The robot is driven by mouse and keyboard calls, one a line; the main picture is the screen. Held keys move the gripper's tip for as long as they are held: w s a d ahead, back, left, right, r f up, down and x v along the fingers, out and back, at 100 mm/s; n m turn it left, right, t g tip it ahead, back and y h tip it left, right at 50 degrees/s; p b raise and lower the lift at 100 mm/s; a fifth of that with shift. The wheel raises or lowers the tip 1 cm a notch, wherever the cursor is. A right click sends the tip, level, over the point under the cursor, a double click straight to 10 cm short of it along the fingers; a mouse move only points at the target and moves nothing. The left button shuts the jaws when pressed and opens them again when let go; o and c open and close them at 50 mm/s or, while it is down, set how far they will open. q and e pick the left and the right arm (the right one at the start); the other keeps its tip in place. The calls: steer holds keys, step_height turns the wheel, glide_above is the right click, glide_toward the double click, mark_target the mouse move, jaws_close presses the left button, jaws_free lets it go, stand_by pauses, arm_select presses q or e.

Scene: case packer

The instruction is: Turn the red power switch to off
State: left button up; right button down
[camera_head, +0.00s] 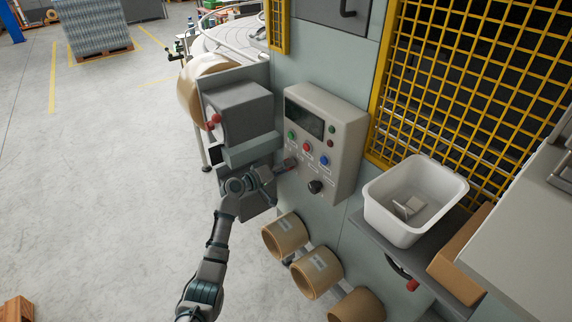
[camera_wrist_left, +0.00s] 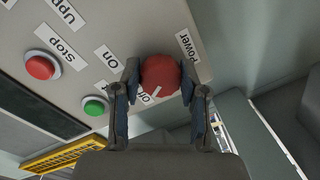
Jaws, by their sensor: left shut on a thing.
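The red power switch (camera_wrist_left: 160,76) is a round knob with a white line on it, on the lower left corner of the grey control panel (camera_head: 345,125). Labels reading Power and Off show beside it in the left wrist view; the Off label is partly covered. My left gripper (camera_wrist_left: 160,85) is shut on the knob, one finger on each side. In the head view my left gripper (camera_head: 280,170) reaches the panel's lower left corner and mostly hides the switch. My right gripper is in neither view.
The panel also has a green button (camera_head: 291,135), a red button (camera_head: 306,147), a blue button (camera_head: 323,160) and a black knob (camera_head: 315,187). A grey machine unit (camera_head: 240,110) stands close left. Tape rolls (camera_head: 285,236) hang below. A white bin (camera_head: 415,200) stands right.

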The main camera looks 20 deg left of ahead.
arm_select(q)
steer(key=shift+n+p, duration=0.35)
steer(key=shift+n, duration=0.35)
steer(key=shift+f, duration=0.1)
steer(key=o, duration=1.1)
steer(key=shift+w+a, duration=0.1)
steer(key=shift+o, duration=0.2)
steer(key=shift+a, duration=0.1)
steer(key=f+v, duration=0.1)
steer(key=v, duration=1.1)
steer(key=shift+a+r, duration=0.2)
steer(key=shift+r, duration=0.2)
steer(key=shift+w+d, duration=0.1)
steer(key=shift+w, duration=0.05)
